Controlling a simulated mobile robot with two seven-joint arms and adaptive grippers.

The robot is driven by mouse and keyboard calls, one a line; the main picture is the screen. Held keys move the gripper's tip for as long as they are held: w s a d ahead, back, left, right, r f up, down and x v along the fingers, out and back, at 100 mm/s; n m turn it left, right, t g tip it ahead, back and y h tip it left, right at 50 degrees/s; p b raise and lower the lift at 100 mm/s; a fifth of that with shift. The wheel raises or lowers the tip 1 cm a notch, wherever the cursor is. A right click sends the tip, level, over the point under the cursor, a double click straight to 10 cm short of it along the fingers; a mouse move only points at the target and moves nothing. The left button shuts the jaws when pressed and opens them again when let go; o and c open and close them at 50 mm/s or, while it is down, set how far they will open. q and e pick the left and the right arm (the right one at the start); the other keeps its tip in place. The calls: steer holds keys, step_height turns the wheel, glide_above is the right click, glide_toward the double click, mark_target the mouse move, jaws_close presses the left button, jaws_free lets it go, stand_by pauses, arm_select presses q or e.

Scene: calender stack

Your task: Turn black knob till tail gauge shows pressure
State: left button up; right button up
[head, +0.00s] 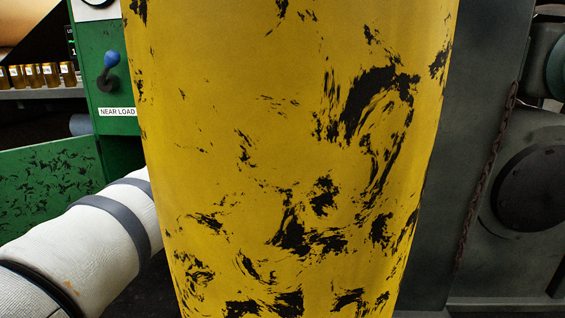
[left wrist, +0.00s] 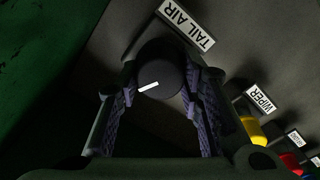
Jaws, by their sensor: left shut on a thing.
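The black knob (left wrist: 161,72) sits below the "TAIL AIR" label (left wrist: 187,24) in the left wrist view, with a white pointer mark on its face. My left gripper (left wrist: 160,90) is shut on the knob, one padded finger on each side. In the head view my left arm enters from the left in a white sleeve with grey bands, and its gripper is hidden behind the yellow sheet. My right gripper is in neither view. I see no tail gauge in either view.
A green panel with a blue-tipped lever (head: 110,60) and a "NEAR LOAD" label (head: 117,112) stands left. A yellow knob (left wrist: 254,130) labelled "WIPER" sits beside my left gripper.

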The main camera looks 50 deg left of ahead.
arm_select(q)
steer(key=o, duration=1.2)
steer(key=shift+w, duration=0.1)
steer(key=shift+c, duration=0.2)
steer(key=shift+d, duration=0.1)
steer(key=v, duration=1.2)
steer(key=shift+r, duration=0.2)
steer(key=shift+s, duration=0.2)
